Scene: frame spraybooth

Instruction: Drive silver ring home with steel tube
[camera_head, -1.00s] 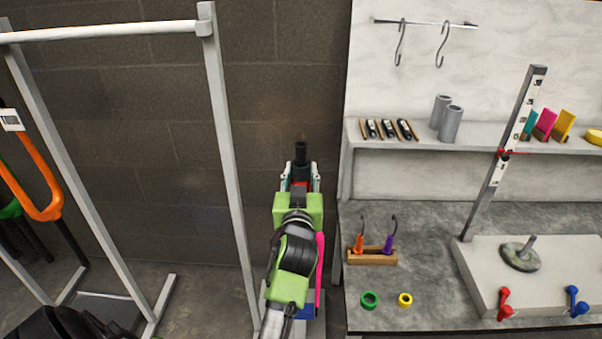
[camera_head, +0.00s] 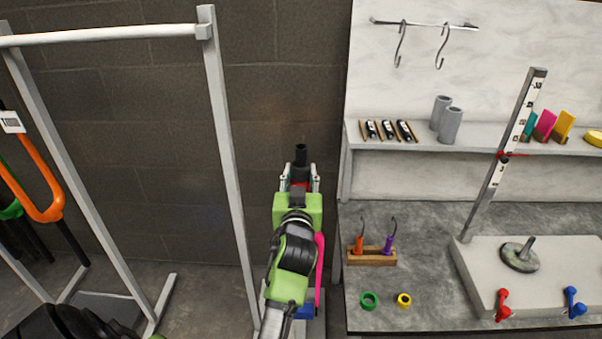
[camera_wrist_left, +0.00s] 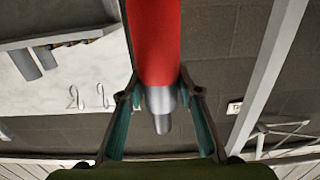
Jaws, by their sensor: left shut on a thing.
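My left gripper (camera_head: 300,178) is shut on a red tube with a stepped metal end. I cannot tell the silver ring or the steel tube for certain. Two grey tubes (camera_head: 451,126) stand upright on the shelf. My right gripper is not in view.
The workbench (camera_head: 420,220) is at the right, with a hook holder (camera_head: 372,257), green ring (camera_head: 369,300), yellow ring (camera_head: 404,300) and a slab (camera_head: 475,262) bearing a post (camera_head: 489,195). A metal rack (camera_head: 226,150) stands left of my arm. A block wall is behind.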

